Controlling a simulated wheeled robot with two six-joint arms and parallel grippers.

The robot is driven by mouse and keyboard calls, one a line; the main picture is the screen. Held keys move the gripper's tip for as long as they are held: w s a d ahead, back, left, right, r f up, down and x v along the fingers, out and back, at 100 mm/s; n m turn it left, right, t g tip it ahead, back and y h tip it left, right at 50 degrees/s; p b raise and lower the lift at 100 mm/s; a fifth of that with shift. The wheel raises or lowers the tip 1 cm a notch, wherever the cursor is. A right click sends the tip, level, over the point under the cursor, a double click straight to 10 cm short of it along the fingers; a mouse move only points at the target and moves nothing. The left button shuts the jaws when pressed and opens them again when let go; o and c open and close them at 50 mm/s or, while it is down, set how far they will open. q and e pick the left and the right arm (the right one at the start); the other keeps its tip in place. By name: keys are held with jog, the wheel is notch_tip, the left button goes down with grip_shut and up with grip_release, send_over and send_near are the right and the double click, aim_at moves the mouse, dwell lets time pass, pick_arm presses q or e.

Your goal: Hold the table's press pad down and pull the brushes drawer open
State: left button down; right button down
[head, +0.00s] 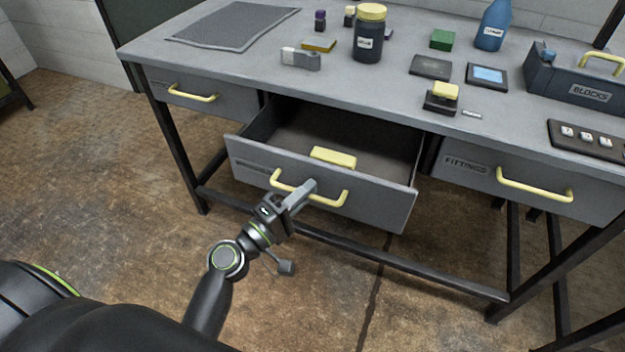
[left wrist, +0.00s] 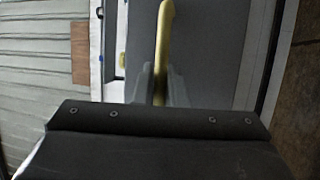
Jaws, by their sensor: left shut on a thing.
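The middle drawer (head: 330,192) under the table stands open. Its label is too small to read. My left gripper (head: 304,192) is shut on the drawer's yellow handle (head: 335,201), near the handle's middle. In the left wrist view the handle (left wrist: 164,35) runs between my left fingers (left wrist: 155,85). A yellow block (head: 333,157) lies inside the drawer. The press pad (head: 444,91), a yellow cap on a black base, sits near the table's front edge with nothing on it. My right gripper is not in view.
A left drawer (head: 205,93) and the FITTINGS drawer (head: 530,184) are shut. The tabletop (head: 375,78) holds a mat, a dark jar (head: 369,35), a blue bottle (head: 492,28), a BLOCKS box (head: 590,80) and a switch panel (head: 590,138). The floor before the drawers is clear.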

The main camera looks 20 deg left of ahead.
pick_arm(q)
jog(key=shift+s, duration=0.15)
jog(key=c, duration=1.5)
grip_release()
jog(key=shift+f, duration=0.1)
